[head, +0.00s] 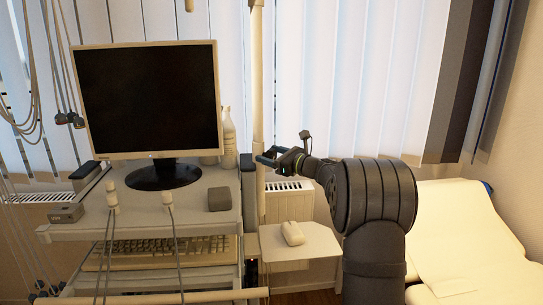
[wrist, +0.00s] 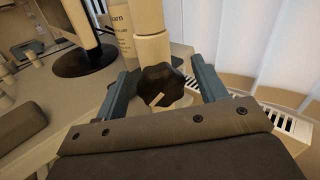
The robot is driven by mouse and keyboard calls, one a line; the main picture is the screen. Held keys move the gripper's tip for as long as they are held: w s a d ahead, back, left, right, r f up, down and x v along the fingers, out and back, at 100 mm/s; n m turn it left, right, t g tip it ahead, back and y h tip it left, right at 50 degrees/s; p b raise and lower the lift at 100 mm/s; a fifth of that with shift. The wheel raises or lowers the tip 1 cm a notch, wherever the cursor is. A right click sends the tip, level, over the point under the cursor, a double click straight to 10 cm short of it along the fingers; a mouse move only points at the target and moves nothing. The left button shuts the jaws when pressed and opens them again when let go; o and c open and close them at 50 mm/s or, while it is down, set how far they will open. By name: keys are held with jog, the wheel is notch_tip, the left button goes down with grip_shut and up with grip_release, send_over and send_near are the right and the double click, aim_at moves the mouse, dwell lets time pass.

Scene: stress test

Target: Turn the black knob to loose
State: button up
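The black knob (wrist: 160,84) sits on the cream vertical pole (wrist: 150,38) in the wrist view. It has a lobed edge and a pale mark on its lower part. My gripper (wrist: 163,68) is open, with one blue-grey finger on each side of the knob. Gaps show between the knob and both fingers, so neither appears to touch it. In the head view my gripper (head: 267,159) reaches left to the pole (head: 257,80). The knob is too small there to make out clearly.
A monitor (head: 152,100) and white bottle (head: 229,140) stand on the cart (head: 140,212) left of the pole. A keyboard (head: 155,252) lies on its lower shelf. A mouse (head: 292,233) rests on a small shelf below my gripper. A radiator (head: 290,200) is behind; a bed (head: 465,240) is at right.

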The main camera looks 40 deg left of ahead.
jog(key=d, duration=1.7)
jog(key=shift+d, duration=0.25)
jog(key=shift+f, duration=0.15)
jog(key=shift+m, duration=0.8)
jog(key=a, duration=1.7)
jog(key=shift+a+f, duration=0.2)
jog(key=shift+a, duration=0.05)
jog(key=c, duration=1)
